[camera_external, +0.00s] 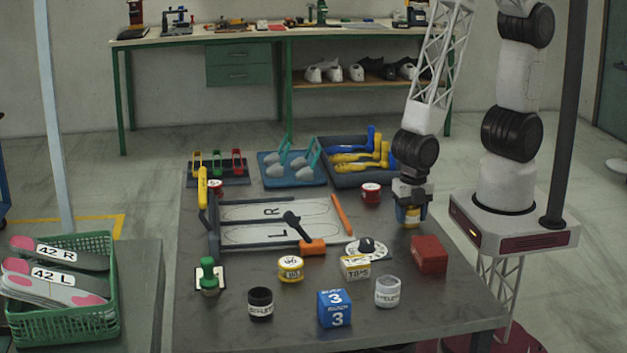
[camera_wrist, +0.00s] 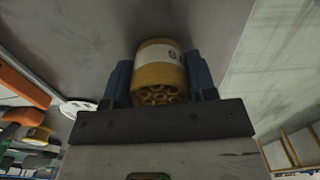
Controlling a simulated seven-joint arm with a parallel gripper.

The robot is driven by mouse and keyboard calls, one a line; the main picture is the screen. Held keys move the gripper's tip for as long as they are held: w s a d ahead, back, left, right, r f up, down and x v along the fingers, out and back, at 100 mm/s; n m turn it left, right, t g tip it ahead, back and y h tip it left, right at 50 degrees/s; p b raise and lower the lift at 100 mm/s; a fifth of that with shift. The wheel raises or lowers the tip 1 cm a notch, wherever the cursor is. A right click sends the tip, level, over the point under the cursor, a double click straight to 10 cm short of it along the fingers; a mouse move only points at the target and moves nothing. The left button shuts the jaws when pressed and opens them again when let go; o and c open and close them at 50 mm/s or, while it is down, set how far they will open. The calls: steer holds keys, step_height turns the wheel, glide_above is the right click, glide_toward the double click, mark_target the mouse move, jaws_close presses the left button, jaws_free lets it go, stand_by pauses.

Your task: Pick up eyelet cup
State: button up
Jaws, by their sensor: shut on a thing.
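My gripper (camera_wrist: 158,88) is shut on a yellow cup with a white label band (camera_wrist: 160,72). Blue fingers press on both sides of the cup, and brass-coloured ring shapes show at its near end in the wrist view. In the external view my gripper (camera_external: 411,208) points down at the table's right side, and the yellow cup (camera_external: 412,216) shows below it. The cup appears upright. I cannot tell whether its base touches the table. Its label is too small to read.
Nearby stand a red block (camera_external: 429,254), a red tin (camera_external: 371,194) and a blue tray (camera_external: 335,178) with boot shapes. Further forward are a clear cup (camera_external: 387,292), a black cup (camera_external: 261,304), a yellow tin (camera_external: 290,269) and a blue cube (camera_external: 334,309).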

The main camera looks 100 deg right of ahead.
steer(key=shift+c, duration=0.6)
steer(key=shift+r, duration=0.1)
steer(key=shift+r, duration=0.6)
steer(key=shift+s+d+r, duration=0.1)
steer(key=shift+s+r, duration=0.1)
steer(key=shift+r, duration=0.4)
steer(key=shift+s+d+r, duration=0.1)
steer(key=shift+s+r, duration=0.05)
steer(key=shift+r, duration=0.4)
steer(key=s+d, duration=0.3)
steer(key=s, duration=0.3)
steer(key=s+d+r, duration=0.1)
steer(key=s+d, duration=0.2)
steer(key=s, duration=0.4)
steer(key=shift+s+d+r, duration=0.15)
steer(key=shift+s+d, duration=0.15)
steer(key=shift+a, duration=0.1)
